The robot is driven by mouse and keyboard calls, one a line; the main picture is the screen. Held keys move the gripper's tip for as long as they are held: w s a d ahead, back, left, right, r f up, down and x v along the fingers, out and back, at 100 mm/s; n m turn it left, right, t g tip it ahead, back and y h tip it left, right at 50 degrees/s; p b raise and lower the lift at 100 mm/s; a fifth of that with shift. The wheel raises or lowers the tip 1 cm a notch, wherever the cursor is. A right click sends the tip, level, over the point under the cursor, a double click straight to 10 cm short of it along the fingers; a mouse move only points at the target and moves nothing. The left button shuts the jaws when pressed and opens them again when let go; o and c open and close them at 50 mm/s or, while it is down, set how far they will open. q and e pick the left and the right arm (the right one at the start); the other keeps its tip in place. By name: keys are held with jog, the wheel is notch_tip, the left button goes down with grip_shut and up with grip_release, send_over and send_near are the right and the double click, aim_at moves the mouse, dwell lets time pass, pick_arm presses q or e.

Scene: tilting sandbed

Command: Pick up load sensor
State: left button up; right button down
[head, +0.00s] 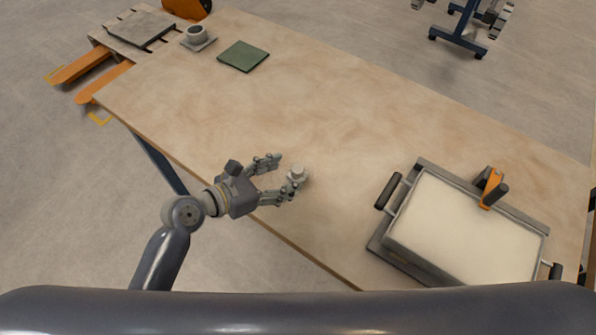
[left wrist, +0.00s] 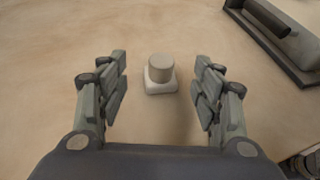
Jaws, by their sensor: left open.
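The load sensor (head: 298,173) is a small pale grey cylinder on a square base. It stands upright on the wooden table, and in the left wrist view the load sensor (left wrist: 160,73) is just beyond and between my fingertips. My left gripper (head: 281,175) is open and empty, its fingers pointing at the sensor. In the head view the nearer finger partly hides the sensor's base.
A sandbed tray (head: 374,246) with black handles and an orange clamp (head: 491,190) is at the right of the table (head: 330,110). A green mat (head: 243,56) and a grey cup (head: 197,35) on a square plate are at the far left. The table middle is clear.

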aim_at(294, 170)
pick_arm(q)
jog(key=x, duration=0.4)
jog(key=shift+w+d, duration=0.2)
jog(key=shift+d, duration=0.1)
jog(key=shift+w+d+f, duration=0.1)
jog(key=shift+w+d, duration=0.1)
jog(key=shift+d, duration=0.05)
jog(key=shift+c, duration=0.5)
pick_arm(e)
jog(key=shift+w+d+r, duration=0.15)
jog(key=shift+w+d, duration=0.2)
jog(key=shift+d, duration=0.3)
pick_arm(q)
jog(key=c, duration=1.2)
